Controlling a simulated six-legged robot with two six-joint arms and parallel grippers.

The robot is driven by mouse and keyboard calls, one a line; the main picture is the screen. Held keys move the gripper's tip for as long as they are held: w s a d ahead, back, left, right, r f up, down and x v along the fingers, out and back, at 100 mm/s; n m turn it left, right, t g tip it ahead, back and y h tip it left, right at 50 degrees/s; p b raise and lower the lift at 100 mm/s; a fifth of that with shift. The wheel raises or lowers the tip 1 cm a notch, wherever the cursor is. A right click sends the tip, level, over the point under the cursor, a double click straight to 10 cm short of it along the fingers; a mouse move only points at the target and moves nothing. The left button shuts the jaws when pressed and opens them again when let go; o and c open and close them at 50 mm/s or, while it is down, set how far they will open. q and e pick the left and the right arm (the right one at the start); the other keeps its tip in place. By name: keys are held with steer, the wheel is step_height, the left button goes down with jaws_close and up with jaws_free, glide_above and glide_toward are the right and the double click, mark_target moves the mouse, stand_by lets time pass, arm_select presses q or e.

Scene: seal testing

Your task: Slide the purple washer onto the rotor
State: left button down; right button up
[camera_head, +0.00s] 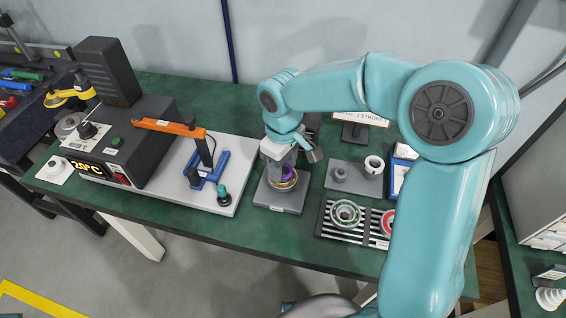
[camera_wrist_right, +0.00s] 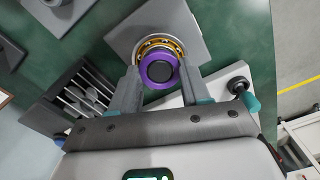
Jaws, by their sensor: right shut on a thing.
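The purple washer (camera_wrist_right: 160,87) is between the two fingers of my right gripper (camera_wrist_right: 160,80), which is shut on it. A dark round face (camera_wrist_right: 159,71), likely the rotor top, fills the washer's hole in the wrist view. A gold ring (camera_wrist_right: 158,43) shows behind the washer, over a grey square base (camera_wrist_right: 194,28). In the head view the washer (camera_head: 287,171) is small and partly hidden by my right gripper (camera_head: 284,165), just above the gold ring and base (camera_head: 281,199). I cannot tell whether the washer is around the rotor or above it. My left gripper is not in view.
A slotted rack (camera_head: 326,231) with a green-and-white ring and a red ring stands to the right. A grey plate (camera_head: 350,187) behind it holds two small cylindrical parts. A temperature unit (camera_head: 125,150) and blue stand (camera_head: 207,172) are to the left on a white plate.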

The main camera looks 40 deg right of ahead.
steer(key=shift+f+b, duration=0.45)
steer(key=shift+f, duration=0.25)
stand_by(0.4)
steer(key=o, duration=1.1)
steer(key=shift+r, duration=0.1)
steer(key=shift+r+p, duration=2.1)
steer(key=shift+r, duration=0.35)
